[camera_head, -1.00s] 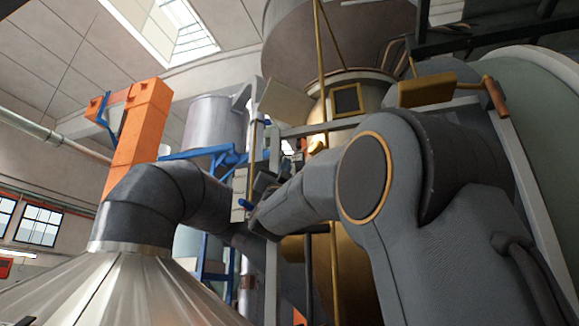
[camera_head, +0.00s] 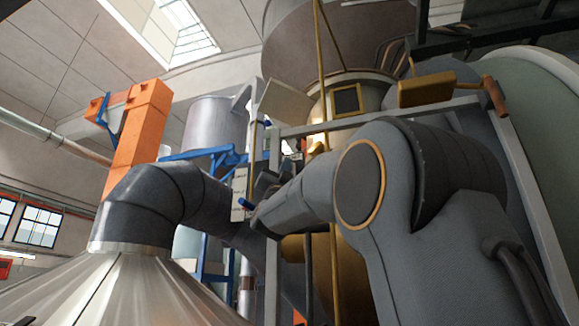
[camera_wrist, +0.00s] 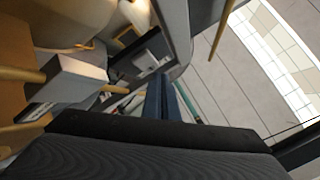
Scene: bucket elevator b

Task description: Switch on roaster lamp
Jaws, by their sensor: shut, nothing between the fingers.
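In the wrist view the shut fingers (camera_wrist: 165,97) point up the picture, below a grey plate with small dark and light fittings (camera_wrist: 150,60). The brass-coloured roaster (camera_head: 316,112) stands behind my arm, partly hidden. I cannot make out which fitting is the lamp or its switch.
A dark bent duct (camera_head: 145,205) rises from a pale metal cone (camera_head: 125,290) at the left. A grey frame (camera_head: 520,185) and a brass pole (camera_head: 325,75) stand close around my arm. An orange column (camera_head: 138,135) and blue supports (camera_head: 215,158) are further back.

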